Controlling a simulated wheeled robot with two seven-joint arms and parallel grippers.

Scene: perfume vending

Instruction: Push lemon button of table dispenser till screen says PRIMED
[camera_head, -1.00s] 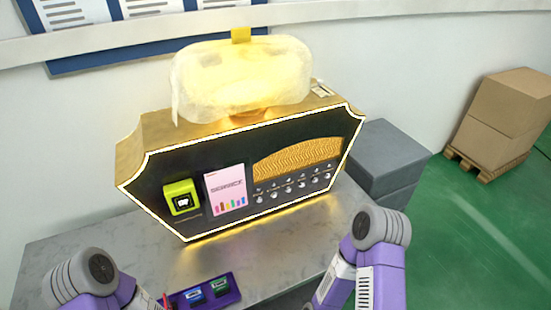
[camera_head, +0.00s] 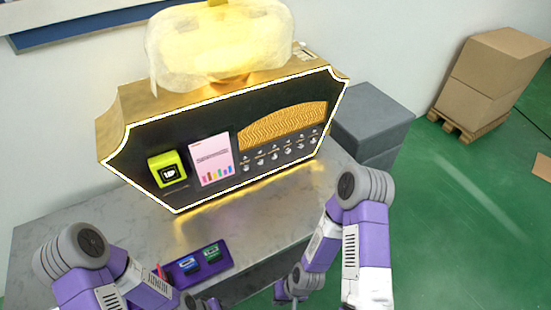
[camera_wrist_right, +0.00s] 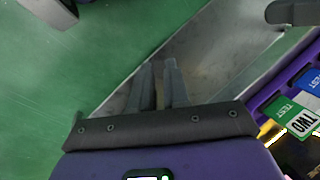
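The table dispenser (camera_head: 225,150) stands on the grey table, a dark front in a glowing gold frame. A row of small round buttons (camera_head: 282,156) runs along its lower right under a gold wavy panel; their labels are too small to read, so I cannot tell which is lemon. A pale pink panel (camera_head: 211,160) with coloured bars and a lime-green unit (camera_head: 168,171) with a small dark screen sit left of them. My right gripper (camera_head: 297,288) is low by the table's front edge, away from the buttons; its fingers (camera_wrist_right: 160,68) are slightly apart and empty. My left gripper (camera_head: 207,304) is mostly cut off.
A purple tray (camera_head: 222,267) with blue and green items lies at the table's front. Bare table (camera_head: 95,220) is free at the left. Grey boxes (camera_head: 370,122) stand behind right. Cardboard boxes (camera_head: 485,75) sit on a pallet on the green floor.

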